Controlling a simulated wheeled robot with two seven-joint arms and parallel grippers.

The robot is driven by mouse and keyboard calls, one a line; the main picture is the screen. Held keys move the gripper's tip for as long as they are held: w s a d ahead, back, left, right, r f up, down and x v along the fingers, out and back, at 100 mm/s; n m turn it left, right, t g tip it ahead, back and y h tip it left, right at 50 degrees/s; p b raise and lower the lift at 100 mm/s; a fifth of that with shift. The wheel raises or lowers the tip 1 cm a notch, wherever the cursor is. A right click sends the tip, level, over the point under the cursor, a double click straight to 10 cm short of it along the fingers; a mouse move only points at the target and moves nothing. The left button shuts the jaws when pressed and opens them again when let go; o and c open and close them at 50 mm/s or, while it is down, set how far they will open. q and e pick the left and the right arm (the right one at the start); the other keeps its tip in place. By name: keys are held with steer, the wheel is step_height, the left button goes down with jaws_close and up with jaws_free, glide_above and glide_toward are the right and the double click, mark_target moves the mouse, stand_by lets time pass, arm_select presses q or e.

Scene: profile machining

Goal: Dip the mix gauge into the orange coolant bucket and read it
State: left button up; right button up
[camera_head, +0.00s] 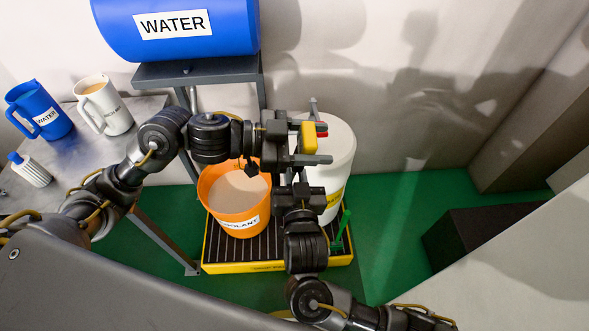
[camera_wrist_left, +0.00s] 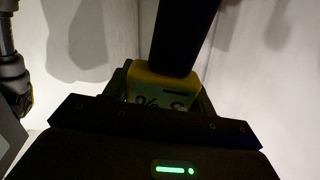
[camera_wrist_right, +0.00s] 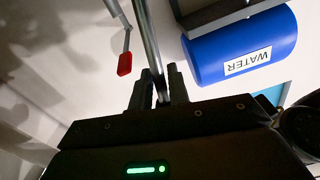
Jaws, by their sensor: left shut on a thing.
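The mix gauge (camera_head: 308,140) is a small yellow block held between the fingers of my left gripper (camera_head: 318,142), raised to the right of the bucket. In the left wrist view the gauge (camera_wrist_left: 162,88) shows a pale face with a % sign, with a dark bar in front of it. The orange coolant bucket (camera_head: 240,222) stands upright, holding beige liquid; my left arm crosses its back rim. My right gripper (camera_head: 297,176) is right of the bucket. In the right wrist view a metal rod (camera_wrist_right: 150,45) passes between its fingers; whether they grip it is unclear.
The bucket and a white drum (camera_head: 338,150) stand on a yellow-edged drip tray (camera_head: 270,267). A blue water drum (camera_head: 235,30) is on a rack behind. A blue mug (camera_head: 45,105), white mug (camera_head: 108,105) and bottle (camera_head: 32,170) are on the left table. A red grip (camera_wrist_right: 125,64) hangs near my right gripper.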

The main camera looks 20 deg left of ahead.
arm_select(q)
steer(key=o, duration=1.1)
steer(key=v, duration=1.2)
